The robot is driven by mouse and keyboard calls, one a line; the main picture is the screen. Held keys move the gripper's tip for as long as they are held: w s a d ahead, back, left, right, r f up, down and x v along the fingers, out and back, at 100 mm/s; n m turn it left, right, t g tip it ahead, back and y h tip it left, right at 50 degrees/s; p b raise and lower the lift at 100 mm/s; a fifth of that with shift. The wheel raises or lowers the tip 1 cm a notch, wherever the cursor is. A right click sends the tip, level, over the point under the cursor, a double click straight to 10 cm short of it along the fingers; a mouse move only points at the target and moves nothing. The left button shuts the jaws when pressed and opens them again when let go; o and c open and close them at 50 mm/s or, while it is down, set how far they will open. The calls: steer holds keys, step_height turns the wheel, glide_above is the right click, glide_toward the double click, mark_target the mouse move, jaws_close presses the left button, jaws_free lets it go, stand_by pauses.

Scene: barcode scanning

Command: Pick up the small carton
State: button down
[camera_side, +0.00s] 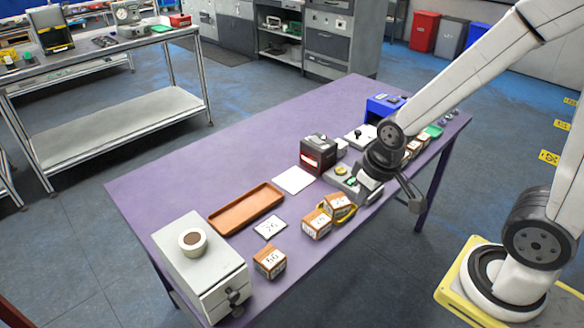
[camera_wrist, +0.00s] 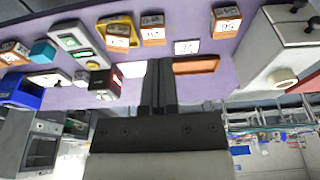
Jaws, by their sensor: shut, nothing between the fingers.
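Several small brown cartons with white labels stand on the purple table; I cannot tell which one the task means. One carton (camera_side: 269,262) stands alone near the drawer box and shows in the wrist view (camera_wrist: 227,22). Another carton (camera_side: 317,223), in the wrist view (camera_wrist: 152,29), stands beside a carton (camera_side: 340,205) with yellow around it, also in the wrist view (camera_wrist: 117,35). More cartons (camera_side: 412,147) are at the table's right end.
A brown tray (camera_side: 246,208), a white card (camera_side: 270,228), a white pad (camera_side: 293,180), a dark scanner with a red window (camera_side: 318,153) and a blue bin (camera_side: 383,106) are also on the table.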

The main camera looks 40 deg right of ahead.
jaws_free()
stand_by(0.4)
steer(key=m+g+y, duration=0.3)
steer(key=m+y, duration=0.2)
steer(key=m, duration=1.2)
glide_toward(270, 257)
steer(key=x, duration=0.2)
steer(key=shift+s+a+f, duration=0.1)
steer(key=shift+s+a, duration=0.05)
steer(key=shift+a, duration=0.2)
steer(key=shift+f, duration=0.1)
steer(key=shift+x, duration=1.2)
